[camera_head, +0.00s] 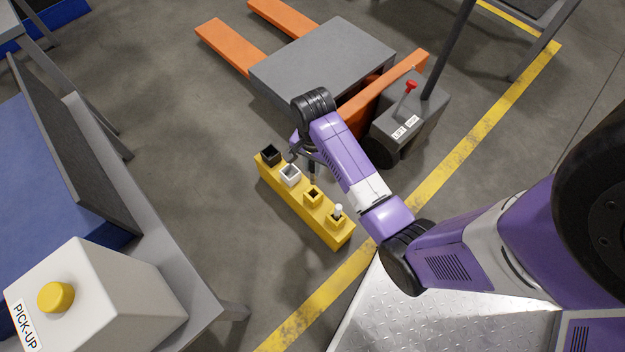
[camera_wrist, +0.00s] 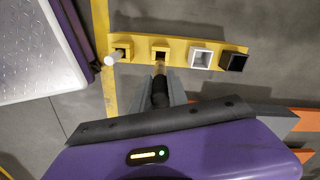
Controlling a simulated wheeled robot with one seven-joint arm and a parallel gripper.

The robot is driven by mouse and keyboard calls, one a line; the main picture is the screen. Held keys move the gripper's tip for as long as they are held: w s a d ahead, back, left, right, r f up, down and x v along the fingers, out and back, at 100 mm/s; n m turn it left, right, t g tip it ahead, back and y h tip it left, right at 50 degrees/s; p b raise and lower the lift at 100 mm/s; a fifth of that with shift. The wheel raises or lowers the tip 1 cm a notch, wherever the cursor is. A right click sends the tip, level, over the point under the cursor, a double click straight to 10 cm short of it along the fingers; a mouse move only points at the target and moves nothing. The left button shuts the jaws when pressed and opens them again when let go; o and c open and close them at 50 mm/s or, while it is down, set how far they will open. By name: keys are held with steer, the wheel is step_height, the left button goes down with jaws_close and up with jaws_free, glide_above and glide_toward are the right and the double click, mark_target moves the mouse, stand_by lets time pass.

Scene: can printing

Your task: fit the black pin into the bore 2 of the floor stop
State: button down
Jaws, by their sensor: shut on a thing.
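The floor stop (camera_head: 325,229) is a yellow bar on the floor with a row of square collars. From its far end they are black (camera_head: 270,154), white (camera_head: 290,175), yellow and open (camera_head: 312,195), and yellow with a white pin (camera_head: 337,211) standing in it. No bore numbers are readable. My gripper (camera_wrist: 160,94) is shut on the black pin (camera_wrist: 160,90), low beside the bar. In the wrist view the pin points toward the open yellow collar (camera_wrist: 160,44), whose dark hole shows empty. The head view does not show the pin clearly.
A pallet truck (camera_head: 320,62) with orange forks and a grey body stands just behind my gripper. A table with a white PICK-UP box (camera_head: 100,300) is at left. A yellow floor line (camera_head: 455,180) runs past the bar's near end.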

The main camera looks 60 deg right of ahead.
step_height(320, 180, down, 13)
steer(key=b, duration=0.5)
steer(key=shift+f, duration=0.15)
steer(key=shift+f, duration=0.1)
steer(key=c, duration=1.3)
jaws_free()
